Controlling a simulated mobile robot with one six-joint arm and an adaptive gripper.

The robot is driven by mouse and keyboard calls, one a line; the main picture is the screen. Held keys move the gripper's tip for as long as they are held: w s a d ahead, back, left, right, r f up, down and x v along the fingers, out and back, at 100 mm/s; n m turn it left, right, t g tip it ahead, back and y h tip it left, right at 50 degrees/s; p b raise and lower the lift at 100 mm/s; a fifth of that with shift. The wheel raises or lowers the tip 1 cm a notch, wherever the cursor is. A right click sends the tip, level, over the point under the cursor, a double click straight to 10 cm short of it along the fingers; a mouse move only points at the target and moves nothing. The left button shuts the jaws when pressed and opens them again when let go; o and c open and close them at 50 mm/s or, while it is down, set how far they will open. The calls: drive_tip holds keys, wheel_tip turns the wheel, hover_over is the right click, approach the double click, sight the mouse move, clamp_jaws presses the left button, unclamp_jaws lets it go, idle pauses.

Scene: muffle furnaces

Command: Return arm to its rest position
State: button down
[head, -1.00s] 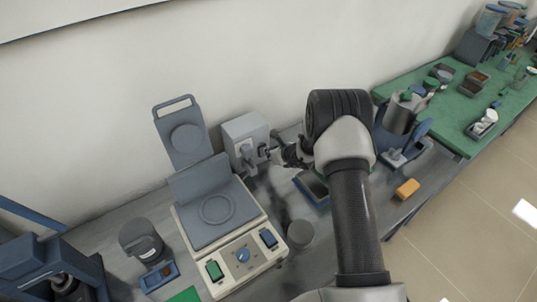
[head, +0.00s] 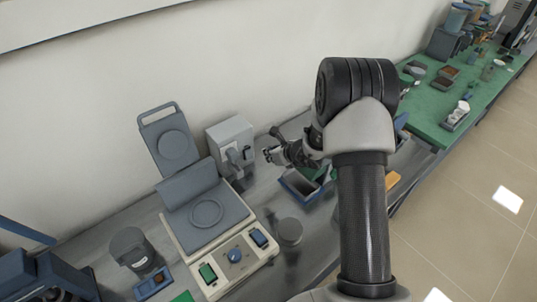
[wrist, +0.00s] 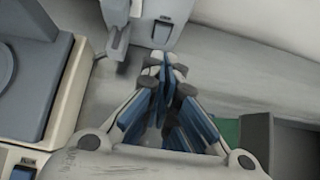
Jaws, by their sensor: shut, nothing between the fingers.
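My gripper (head: 276,154) is at the end of my bent arm, above the grey bench (head: 110,225), just right of a small grey wall-side box with a lever (head: 232,142). In the wrist view my gripper (wrist: 163,62) has its blue-padded fingers drawn together at the tips, with nothing between them. The grey box also shows ahead of the fingers in the wrist view (wrist: 165,15). The gap between the fingertips and the box cannot be judged exactly.
A cream device with a grey plate, raised lid and green and blue switches (head: 222,265) stands left of my gripper. A blue-rimmed tray (head: 298,188) lies below it. A grey cylinder (head: 289,232) and dark jar (head: 133,248) stand nearby. A green bench (head: 435,125) is at right.

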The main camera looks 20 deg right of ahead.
drive_tip(key=s+a+r+n+y+b, duration=0.1)
drive_tip(key=s+a+r+n, duration=0.1)
drive_tip(key=a+r+n, duration=0.3)
drive_tip(key=s+a+r+n+y, duration=0.1)
drive_tip(key=a+r+n, duration=0.1)
drive_tip(key=r, duration=0.5)
drive_tip(key=s+a+r+n+g+y+b, duration=0.1)
drive_tip(key=s+a+r+n, duration=0.25)
drive_tip(key=s+n, duration=0.2)
drive_tip(key=s+a+r+n+g+b, duration=0.1)
drive_tip(key=s+a+r+n+g, duration=0.1)
drive_tip(key=s+a+r+n, duration=0.25)
drive_tip(key=s+d+r+n+g+h+b, duration=0.1)
drive_tip(key=s+d+r+n+g+h, duration=0.15)
drive_tip(key=s+n, duration=0.8)
drive_tip(key=s+d+n+h, duration=0.2)
drive_tip(key=s+d, duration=0.2)
drive_tip(key=s, duration=0.4)
drive_tip(key=s+d+n+t+h+b, duration=0.1)
drive_tip(key=s+d, duration=0.3)
drive_tip(key=s, duration=0.4)
drive_tip(key=shift+f+n+h+b, duration=0.3)
drive_tip(key=shift+f+n+h, duration=0.15)
drive_tip(key=shift+h, duration=0.2)
drive_tip(key=c, duration=2.4)
unclamp_jaws()
drive_tip(key=shift+d, duration=0.1)
